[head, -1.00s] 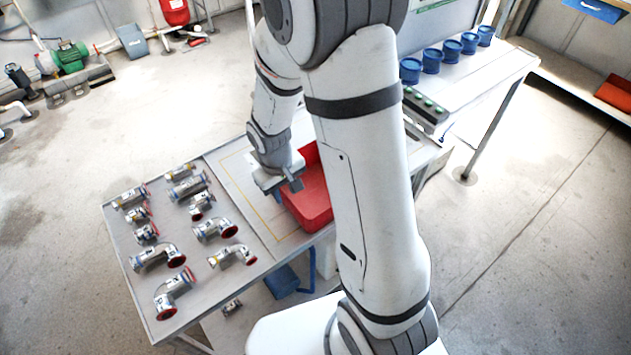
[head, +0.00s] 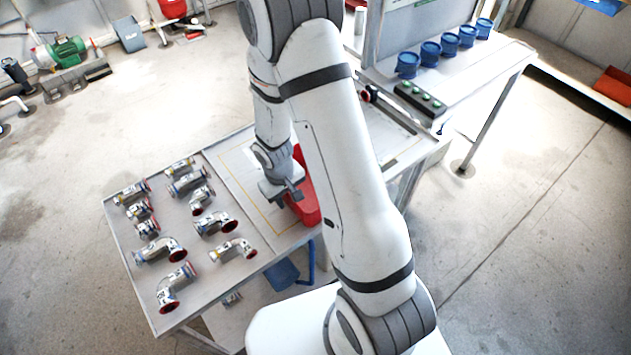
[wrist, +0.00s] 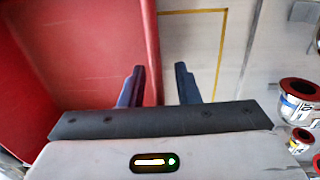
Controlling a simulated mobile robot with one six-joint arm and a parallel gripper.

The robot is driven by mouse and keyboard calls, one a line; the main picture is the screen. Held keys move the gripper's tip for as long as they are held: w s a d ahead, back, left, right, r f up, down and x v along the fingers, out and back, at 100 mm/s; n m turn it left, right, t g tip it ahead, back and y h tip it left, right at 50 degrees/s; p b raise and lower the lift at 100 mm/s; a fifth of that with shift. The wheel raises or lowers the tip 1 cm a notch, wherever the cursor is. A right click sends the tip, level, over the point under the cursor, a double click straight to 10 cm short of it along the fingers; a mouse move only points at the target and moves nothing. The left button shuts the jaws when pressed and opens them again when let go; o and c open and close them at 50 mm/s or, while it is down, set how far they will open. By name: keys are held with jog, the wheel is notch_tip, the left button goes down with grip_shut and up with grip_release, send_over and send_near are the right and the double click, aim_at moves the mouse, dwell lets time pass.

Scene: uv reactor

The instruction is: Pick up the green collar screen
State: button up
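I cannot make out a green collar on any part, so I cannot tell which is the green collar screen. Several shiny metal pipe fittings, some with red ends, lie in rows on the left part of the table; one is a straight fitting (head: 187,182). My gripper (head: 285,194) is above the table beside the red bin, right of the fittings. Fittings (wrist: 298,100) show at the right edge of the wrist view, away from the fingers.
A yellow outline (head: 262,215) marks bare table. Blue cups (head: 430,53) stand on a bench at the upper right.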

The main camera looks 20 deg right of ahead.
grip_shut()
jog(key=shift+r, duration=0.15)
dwell(0.6)
